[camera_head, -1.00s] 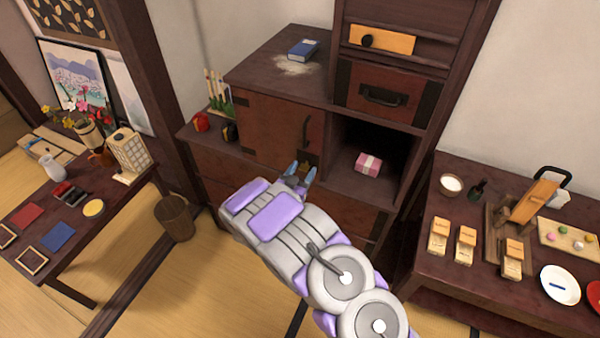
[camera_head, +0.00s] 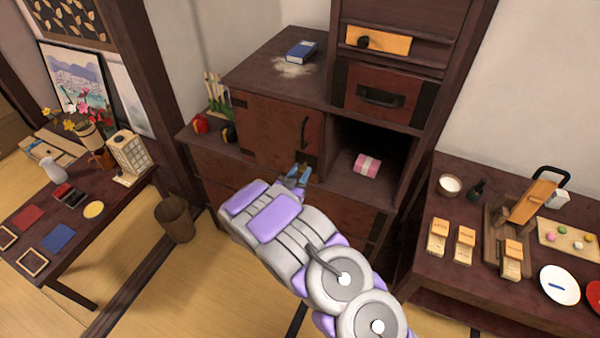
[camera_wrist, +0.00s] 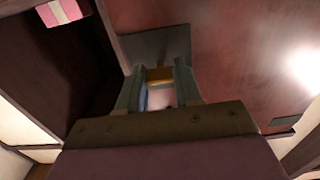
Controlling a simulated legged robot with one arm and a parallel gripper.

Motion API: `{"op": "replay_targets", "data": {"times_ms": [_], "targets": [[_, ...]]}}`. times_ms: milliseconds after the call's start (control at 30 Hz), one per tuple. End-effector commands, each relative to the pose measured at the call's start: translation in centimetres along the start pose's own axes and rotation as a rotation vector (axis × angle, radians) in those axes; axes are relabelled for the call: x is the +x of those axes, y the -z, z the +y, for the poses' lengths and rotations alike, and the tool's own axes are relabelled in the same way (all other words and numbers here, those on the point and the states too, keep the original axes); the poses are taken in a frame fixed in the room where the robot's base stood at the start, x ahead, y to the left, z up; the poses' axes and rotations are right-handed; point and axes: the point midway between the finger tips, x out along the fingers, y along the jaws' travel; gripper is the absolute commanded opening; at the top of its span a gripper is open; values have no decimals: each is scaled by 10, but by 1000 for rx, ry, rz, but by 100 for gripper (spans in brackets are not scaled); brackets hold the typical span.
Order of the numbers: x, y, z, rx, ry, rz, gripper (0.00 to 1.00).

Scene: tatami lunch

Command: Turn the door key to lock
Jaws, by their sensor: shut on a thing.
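The cabinet's reddish-brown door (camera_head: 262,132) is closed, with a dark vertical handle (camera_head: 305,132) near its right edge. A dark lock plate sits low on that edge; it also shows in the wrist view (camera_wrist: 160,45). My gripper (camera_head: 299,173) is at this plate. In the wrist view my gripper (camera_wrist: 159,90) has its two fingers on either side of a small brass-coloured key (camera_wrist: 159,75) and is shut on it. The key's far end and the keyhole are hidden, so its turn angle is hard to tell.
Right of the door is an open compartment with a pink wrapped box (camera_head: 367,165). A blue book (camera_head: 302,50) lies on the cabinet top. A low table (camera_head: 425,215) stands at right, a desk (camera_head: 110,200) and waste bin (camera_head: 175,220) at left.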

Motion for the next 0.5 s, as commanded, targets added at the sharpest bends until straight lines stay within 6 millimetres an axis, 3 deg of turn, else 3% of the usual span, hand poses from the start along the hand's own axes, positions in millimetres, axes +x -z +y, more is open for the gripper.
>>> {"op": "replay_targets", "data": {"times_ms": [267, 500], "targets": [[1, 7, -1, -74, 2, 6, 3], [1, 8, -2, -251, 3, 5, 4]]}}
